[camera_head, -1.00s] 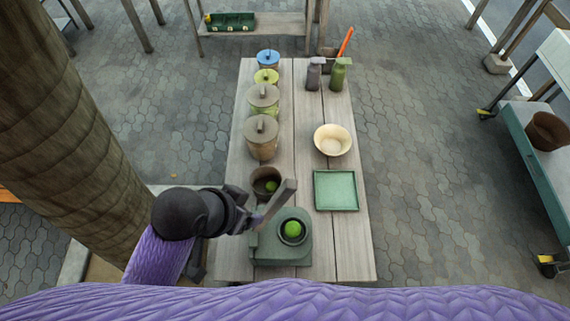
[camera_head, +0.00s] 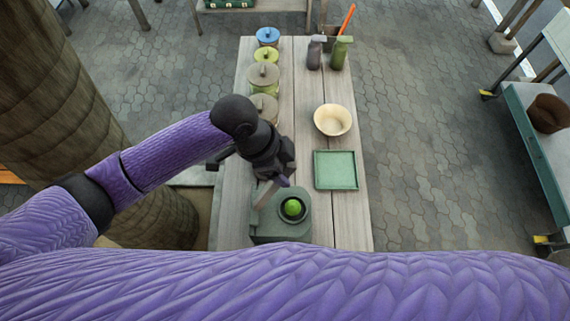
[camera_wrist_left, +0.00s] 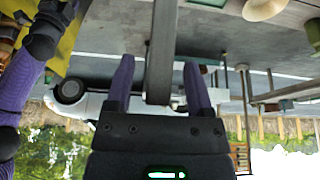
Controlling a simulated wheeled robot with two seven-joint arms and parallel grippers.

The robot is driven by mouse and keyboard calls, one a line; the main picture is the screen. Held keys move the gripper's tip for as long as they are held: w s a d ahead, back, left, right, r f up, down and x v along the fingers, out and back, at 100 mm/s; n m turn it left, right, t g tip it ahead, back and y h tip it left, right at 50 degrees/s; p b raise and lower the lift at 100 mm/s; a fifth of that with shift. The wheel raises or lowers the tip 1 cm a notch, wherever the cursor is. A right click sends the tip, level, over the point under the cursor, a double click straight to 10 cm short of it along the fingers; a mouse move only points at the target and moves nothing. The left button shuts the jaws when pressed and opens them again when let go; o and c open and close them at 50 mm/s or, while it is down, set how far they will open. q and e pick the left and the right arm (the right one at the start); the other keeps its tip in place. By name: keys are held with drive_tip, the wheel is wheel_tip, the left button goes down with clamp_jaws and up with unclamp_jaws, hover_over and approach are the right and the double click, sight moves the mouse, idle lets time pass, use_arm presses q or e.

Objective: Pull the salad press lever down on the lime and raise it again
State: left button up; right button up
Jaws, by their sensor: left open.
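The green salad press (camera_head: 283,230) stands at the near end of the plank table. A bright green lime (camera_head: 292,207) sits in its round cup. The press lever (camera_head: 266,196) stands raised at a slant on the left of the press. My left gripper (camera_head: 277,181) is open at the lever's upper end, and its wrist hides part of it. In the left wrist view the grey lever (camera_wrist_left: 160,45) runs between the two spread purple fingers (camera_wrist_left: 158,66), with gaps on both sides. My right gripper is out of view.
Lidded canisters (camera_head: 263,75) line the table's left side behind my left arm. A cream bowl (camera_head: 332,119) and an empty green tray (camera_head: 335,170) stand on the right. The table right of the press is clear.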

use_arm(q)
drive_tip(key=shift+d+f, duration=0.2)
drive_tip(key=shift+f, duration=0.3)
clamp_jaws()
idle(1.1)
